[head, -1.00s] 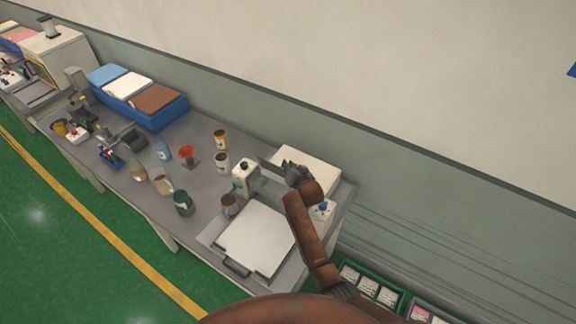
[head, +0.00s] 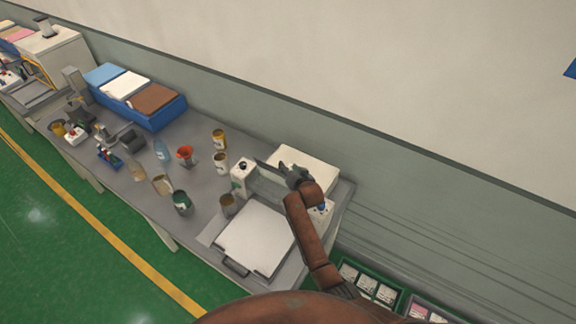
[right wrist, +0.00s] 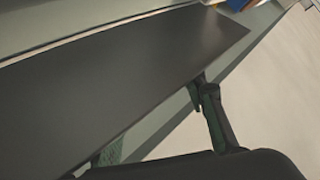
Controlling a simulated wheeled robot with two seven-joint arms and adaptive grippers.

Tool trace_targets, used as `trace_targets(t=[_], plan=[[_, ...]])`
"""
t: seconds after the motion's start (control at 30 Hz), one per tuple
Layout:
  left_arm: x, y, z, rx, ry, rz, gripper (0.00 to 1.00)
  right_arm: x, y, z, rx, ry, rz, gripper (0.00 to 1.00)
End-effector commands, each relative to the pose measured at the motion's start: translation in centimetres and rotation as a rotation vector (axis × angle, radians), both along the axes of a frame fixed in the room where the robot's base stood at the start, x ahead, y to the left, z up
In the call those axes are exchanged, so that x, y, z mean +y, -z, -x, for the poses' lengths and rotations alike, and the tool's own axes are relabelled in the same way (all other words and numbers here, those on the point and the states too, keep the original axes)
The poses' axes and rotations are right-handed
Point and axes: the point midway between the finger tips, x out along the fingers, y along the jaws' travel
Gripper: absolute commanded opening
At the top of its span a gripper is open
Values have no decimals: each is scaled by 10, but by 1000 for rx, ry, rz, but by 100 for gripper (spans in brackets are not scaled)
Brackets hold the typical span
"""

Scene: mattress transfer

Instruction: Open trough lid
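A flat white panel with a dark handle (head: 236,267) lies at the near end of the workbench in the head view; I cannot tell for sure whether it is the trough lid. Behind it stands a white box-like unit (head: 306,165). My right gripper (head: 283,168) is over the front side of this unit, beside a thin upright plate. In the right wrist view a broad dark panel (right wrist: 110,80) fills the left and middle. The gripper's fingers (right wrist: 160,130) show apart near its lower edge, and contact is unclear. My left gripper is out of view.
A blue bin (head: 165,118) with blue, white and brown sections is farther back. A wall runs behind the bench.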

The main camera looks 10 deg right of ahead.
Motion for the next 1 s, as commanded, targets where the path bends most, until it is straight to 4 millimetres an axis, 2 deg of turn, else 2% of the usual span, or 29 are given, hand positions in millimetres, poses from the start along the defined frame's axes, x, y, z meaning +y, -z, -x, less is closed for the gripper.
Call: trace_targets(t=[0.03,0.4,0.83,1.0], plan=[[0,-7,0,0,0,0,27,-7,-4,2,2,7,4,34],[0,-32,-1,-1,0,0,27,-14,-20,14,-4,6,3,34],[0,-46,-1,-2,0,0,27,-21,-40,31,-7,1,2,34],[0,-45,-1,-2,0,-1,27,-27,-46,37,-8,4,0,34]])
